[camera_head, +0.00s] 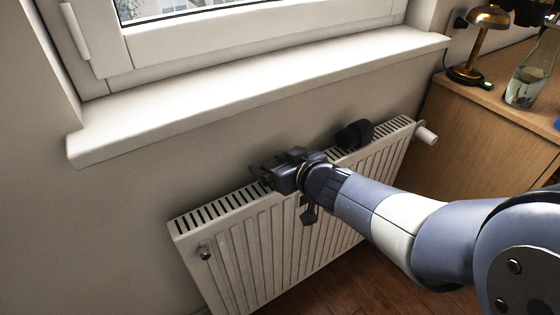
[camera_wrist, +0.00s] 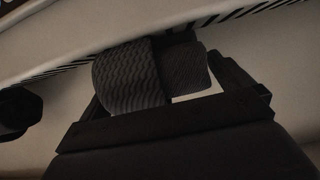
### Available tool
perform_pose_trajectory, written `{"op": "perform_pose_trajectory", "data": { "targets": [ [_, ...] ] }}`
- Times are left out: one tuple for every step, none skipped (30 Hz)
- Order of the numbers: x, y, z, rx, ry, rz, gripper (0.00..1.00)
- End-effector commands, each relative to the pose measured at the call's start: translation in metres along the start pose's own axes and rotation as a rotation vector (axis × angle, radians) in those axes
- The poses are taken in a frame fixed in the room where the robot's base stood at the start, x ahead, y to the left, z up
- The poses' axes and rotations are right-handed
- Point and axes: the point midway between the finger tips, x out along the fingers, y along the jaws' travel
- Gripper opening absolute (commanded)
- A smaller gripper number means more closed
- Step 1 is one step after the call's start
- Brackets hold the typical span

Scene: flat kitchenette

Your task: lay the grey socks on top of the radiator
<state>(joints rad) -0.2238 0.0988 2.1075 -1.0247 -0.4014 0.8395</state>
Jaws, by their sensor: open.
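The grey socks (camera_wrist: 125,78) show as a ribbed, folded bundle in the wrist view, between the fingers of my gripper (camera_wrist: 168,92). They lie across the slotted top of the white radiator (camera_wrist: 235,14). In the head view my gripper (camera_head: 270,172) is at the top of the radiator (camera_head: 245,240), left of its middle. Its jaws are open around the bundle; I cannot tell whether a finger touches it. In the head view the socks cannot be told apart from the dark gripper.
A dark rolled object (camera_head: 355,133) lies on the radiator top to the right. The window sill (camera_head: 250,75) juts out above. A valve knob (camera_head: 427,136) is at the radiator's right end. A wooden cabinet (camera_head: 475,150) holds a brass lamp (camera_head: 488,18) and a glass bottle (camera_head: 528,80).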

Motion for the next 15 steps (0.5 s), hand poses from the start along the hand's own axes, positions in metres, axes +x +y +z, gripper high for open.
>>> {"op": "perform_pose_trajectory", "data": {
  "targets": [
    [-0.005,0.001,-0.004,0.000,0.001,0.001,0.99],
    [-0.009,0.001,-0.004,0.000,0.001,0.002,0.99],
    [-0.016,0.001,-0.005,0.000,0.002,0.002,0.99],
    [-0.021,0.001,-0.006,0.000,0.002,0.002,0.99],
    [-0.027,0.001,-0.006,0.001,0.001,0.003,0.99],
    [-0.035,0.001,-0.007,0.001,0.002,0.004,0.99],
    [-0.042,0.001,-0.007,0.001,0.001,0.003,0.99],
    [-0.048,0.001,-0.007,0.001,0.002,0.004,0.99],
    [-0.056,0.001,-0.007,0.002,0.001,0.005,0.99],
    [-0.062,0.001,-0.007,0.002,0.002,0.004,0.99],
    [-0.069,0.001,-0.007,0.001,0.001,0.004,0.99],
    [-0.076,0.001,-0.007,0.002,0.001,0.005,0.99],
    [-0.081,0.002,-0.007,0.001,0.002,0.005,0.99],
    [-0.086,0.001,-0.007,0.001,0.001,0.005,0.99],
    [-0.092,0.001,-0.006,0.001,0.001,0.004,0.99]
  ]
}}
